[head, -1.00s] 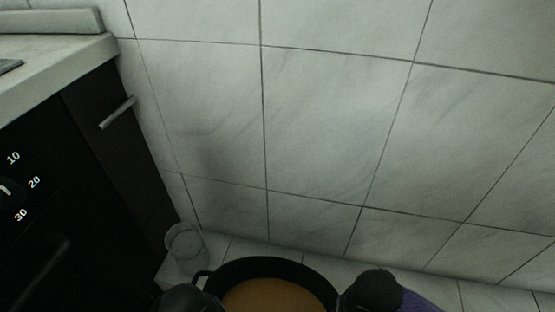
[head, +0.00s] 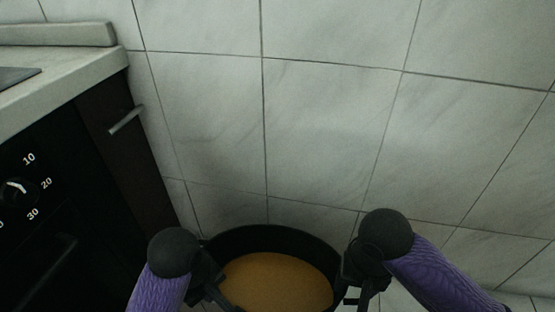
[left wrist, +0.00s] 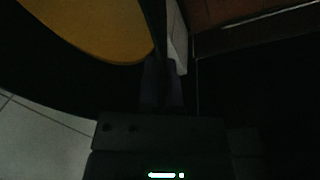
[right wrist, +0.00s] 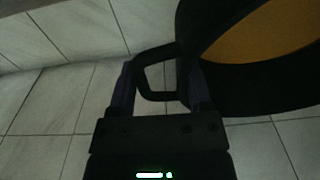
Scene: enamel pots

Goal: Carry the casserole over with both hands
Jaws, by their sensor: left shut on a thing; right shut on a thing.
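The casserole (head: 277,238) is a wide black pot with an orange-brown content or inside surface. It is at the bottom middle of the head view, cut off by the lower edge. My left gripper (head: 212,284) is shut on its left side; the grip is dark in the left wrist view (left wrist: 162,85), where the pot rim (left wrist: 100,72) shows. My right gripper (head: 354,284) is shut on the loop handle on its right side. That handle (right wrist: 152,52) shows between the fingers in the right wrist view. The casserole looks roughly level.
A dark oven front (head: 45,225) and a drawer cabinet with a metal handle (head: 126,120) stand at the left under a pale countertop (head: 75,70). A tiled wall (head: 320,130) rises behind the casserole. Pale floor tiles (right wrist: 40,120) show below the pot.

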